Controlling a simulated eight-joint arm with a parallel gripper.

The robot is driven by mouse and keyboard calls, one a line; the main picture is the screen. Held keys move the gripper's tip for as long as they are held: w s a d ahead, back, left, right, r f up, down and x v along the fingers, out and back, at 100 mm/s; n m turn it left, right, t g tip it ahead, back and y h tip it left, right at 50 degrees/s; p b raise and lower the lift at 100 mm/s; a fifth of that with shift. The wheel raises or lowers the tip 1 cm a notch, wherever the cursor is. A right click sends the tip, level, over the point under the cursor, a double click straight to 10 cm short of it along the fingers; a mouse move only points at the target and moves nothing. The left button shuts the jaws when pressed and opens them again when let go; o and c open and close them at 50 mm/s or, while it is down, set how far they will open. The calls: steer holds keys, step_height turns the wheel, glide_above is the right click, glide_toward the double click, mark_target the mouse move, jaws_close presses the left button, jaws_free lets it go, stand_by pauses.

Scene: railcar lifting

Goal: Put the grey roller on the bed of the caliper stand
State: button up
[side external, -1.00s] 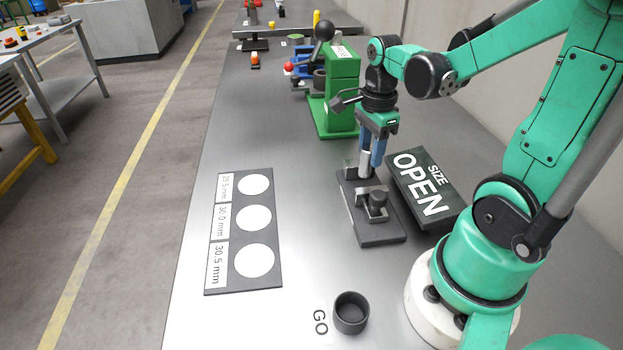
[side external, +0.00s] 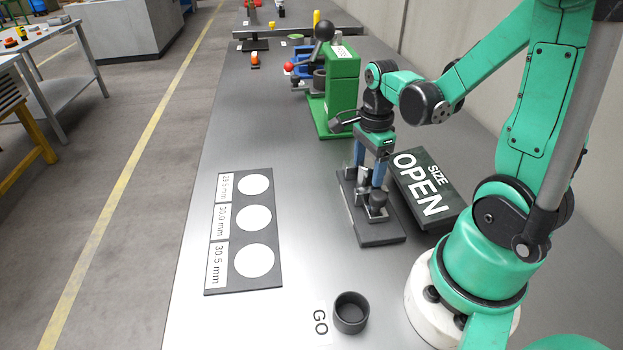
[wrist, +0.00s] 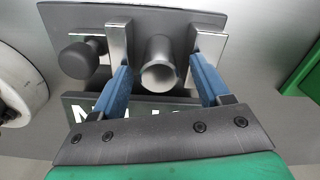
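The stand's dark base plate (side external: 382,234) lies on the bench, with a round knob (side external: 377,198) near one end. The knob (wrist: 76,61) is left of the jaws in the wrist view. My gripper (side external: 370,180) is low over the stand, pointing down. Its blue fingers (wrist: 163,88) are spread, with a gap on each side of the roller.
A dark sign reading SIZE OPEN (side external: 424,188) lies close beside the stand. A green press (side external: 340,95) stands behind. A board with white discs (side external: 216,275) lies left, and a dark cup (side external: 351,313) is by a GO label in front. The bench between is clear.

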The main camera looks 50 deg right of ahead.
mark_target(369, 164)
step_height(369, 164, up, 12)
steer(key=w+a+f+n+t, duration=0.1)
steer(key=a+n, duration=0.5)
steer(key=n, duration=0.6)
steer(key=w+a+f+n+t, duration=0.1)
steer(key=w+a+n+t, duration=0.2)
steer(key=n, duration=0.9)
steer(key=a+t, duration=0.3)
steer(key=a, duration=0.1)
steer(key=shift+f, duration=0.4)
